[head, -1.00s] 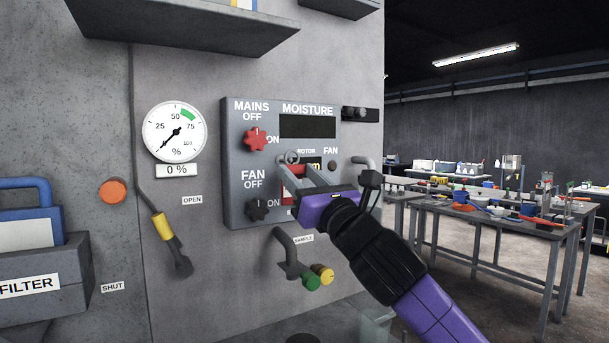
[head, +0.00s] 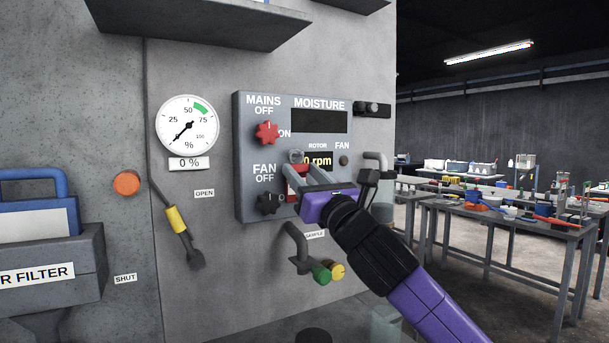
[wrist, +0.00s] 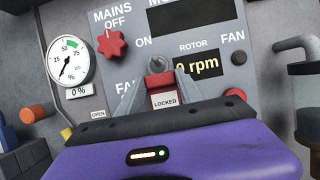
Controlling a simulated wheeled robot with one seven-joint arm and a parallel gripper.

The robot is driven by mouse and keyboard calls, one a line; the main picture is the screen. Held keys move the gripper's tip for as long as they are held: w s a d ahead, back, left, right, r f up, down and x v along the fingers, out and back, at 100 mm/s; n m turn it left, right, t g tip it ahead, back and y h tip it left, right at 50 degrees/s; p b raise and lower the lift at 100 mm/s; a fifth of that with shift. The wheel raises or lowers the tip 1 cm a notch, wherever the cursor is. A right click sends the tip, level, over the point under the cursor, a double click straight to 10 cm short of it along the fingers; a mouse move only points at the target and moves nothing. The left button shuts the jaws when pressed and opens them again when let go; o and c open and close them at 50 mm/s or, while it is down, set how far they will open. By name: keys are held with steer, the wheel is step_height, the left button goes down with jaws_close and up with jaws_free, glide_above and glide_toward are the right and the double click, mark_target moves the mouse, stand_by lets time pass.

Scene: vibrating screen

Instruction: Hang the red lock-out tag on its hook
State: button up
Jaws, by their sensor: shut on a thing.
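The red lock-out tag (wrist: 163,85) is held between the finger ends of my gripper (wrist: 164,76). In the wrist view it hangs upright, with a grey ring on top and a white plate reading LOCKED. In the head view the tag (head: 292,183) is partly hidden by my gripper (head: 303,172), in front of the grey control panel (head: 245,150). The ring overlaps the left of the rotor display; I cannot tell its distance from the panel. A short dark peg on a black plate (head: 372,109) sits right of the panel; whether this is the hook is unclear.
Red (head: 267,132) and black (head: 268,204) knobs stick out of the panel. A grey bent pipe (head: 376,160) stands to its right. The sample pipe (head: 297,240) with green and yellow ends is below. A dark shelf (head: 200,22) overhangs above left.

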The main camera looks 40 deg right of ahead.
stand_by(0.4)
steer(key=o, duration=1.4)
steer(key=shift+b+v, duration=0.7)
steer(key=shift+v, duration=3.25)
